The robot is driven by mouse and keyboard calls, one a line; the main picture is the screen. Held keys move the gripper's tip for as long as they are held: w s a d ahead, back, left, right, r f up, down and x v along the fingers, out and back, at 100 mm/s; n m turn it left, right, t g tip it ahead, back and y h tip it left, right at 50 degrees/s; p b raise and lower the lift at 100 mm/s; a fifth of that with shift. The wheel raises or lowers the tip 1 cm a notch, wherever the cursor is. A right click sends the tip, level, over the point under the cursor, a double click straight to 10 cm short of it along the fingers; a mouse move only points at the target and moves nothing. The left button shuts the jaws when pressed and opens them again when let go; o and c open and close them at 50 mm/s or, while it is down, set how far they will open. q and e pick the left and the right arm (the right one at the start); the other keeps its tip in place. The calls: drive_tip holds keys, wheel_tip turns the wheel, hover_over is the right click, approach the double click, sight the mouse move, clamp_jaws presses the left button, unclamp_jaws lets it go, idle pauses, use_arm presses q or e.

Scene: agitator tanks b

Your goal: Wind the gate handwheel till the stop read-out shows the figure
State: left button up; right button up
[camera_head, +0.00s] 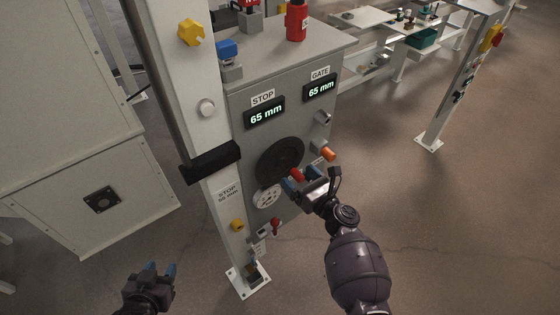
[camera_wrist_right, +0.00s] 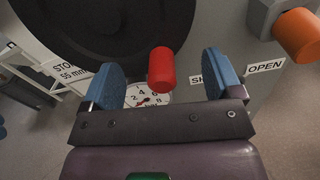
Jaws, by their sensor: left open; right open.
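The dark round handwheel (camera_head: 272,157) is on the front of the grey cabinet, with a red crank knob (camera_head: 297,174) on its face. The STOP read-out (camera_head: 265,113) shows 65 mm, and the GATE read-out (camera_head: 320,90) also shows 65 mm. A card on the white post (camera_head: 227,192) reads STOP 55 mm. My right gripper (camera_head: 303,179) is open at the wheel. In the right wrist view the red knob (camera_wrist_right: 161,68) stands between its blue fingers, apart from both. My left gripper (camera_head: 161,270) is open and empty, low at the left, away from the cabinet.
An orange knob (camera_head: 328,153) sits right of the wheel, near an OPEN label (camera_wrist_right: 265,67). A white dial (camera_head: 267,199) and a red valve handle (camera_head: 275,226) are below. The white post (camera_head: 200,110) stands left of the panel.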

drive_tip(key=shift+o, duration=1.1)
drive_tip(key=shift+p+v, duration=0.45)
drive_tip(key=shift+v, duration=0.95)
drive_tip(key=shift+p+v, duration=0.35)
drive_tip(key=shift+v, duration=0.95)
drive_tip(key=shift+s+d, duration=0.2)
drive_tip(key=shift+s, duration=0.05)
